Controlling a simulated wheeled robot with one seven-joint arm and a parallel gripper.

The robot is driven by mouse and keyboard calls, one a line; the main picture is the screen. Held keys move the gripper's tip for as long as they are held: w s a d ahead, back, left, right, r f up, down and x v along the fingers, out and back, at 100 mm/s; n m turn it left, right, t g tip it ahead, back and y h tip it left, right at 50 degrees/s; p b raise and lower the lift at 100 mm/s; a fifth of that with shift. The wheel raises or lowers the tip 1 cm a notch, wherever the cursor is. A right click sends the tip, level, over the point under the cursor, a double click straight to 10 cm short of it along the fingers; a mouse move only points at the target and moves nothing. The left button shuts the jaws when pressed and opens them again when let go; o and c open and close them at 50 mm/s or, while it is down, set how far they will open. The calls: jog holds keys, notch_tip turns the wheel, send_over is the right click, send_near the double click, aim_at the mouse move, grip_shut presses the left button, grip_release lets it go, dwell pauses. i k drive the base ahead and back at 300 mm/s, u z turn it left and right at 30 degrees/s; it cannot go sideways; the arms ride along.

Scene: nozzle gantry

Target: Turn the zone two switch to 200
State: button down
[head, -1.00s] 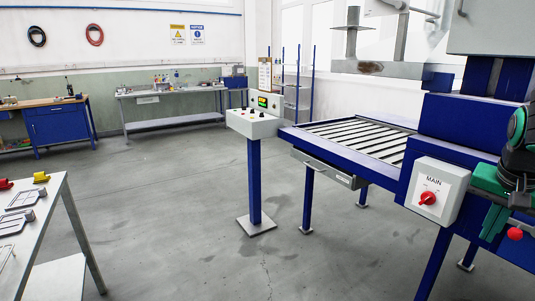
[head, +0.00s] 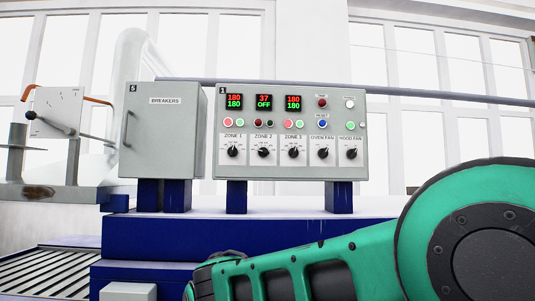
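The control panel (head: 290,132) is a grey box marked 1, raised on blue posts above a blue machine body. The zone two switch (head: 263,152) is a black rotary knob, second from the left in the bottom row. It points to the side, not straight up; its scale marks are too small to read. Above it, the zone two display (head: 264,101) reads 37 in red over OFF in green. The displays at either side both read 180 over 180. My green arm crosses the lower right, below the panel. My gripper is not in view.
A closed grey breakers cabinet (head: 163,132), marked 5, stands left of the panel. Roller conveyor (head: 50,270) lies at the lower left. Similar knobs for zone 1 (head: 233,151) and zone 3 (head: 293,152) flank the zone two knob closely. Oven fan and hood fan knobs sit further right.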

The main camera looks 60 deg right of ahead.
aim_at(262, 152)
jog(key=z, duration=1.9)
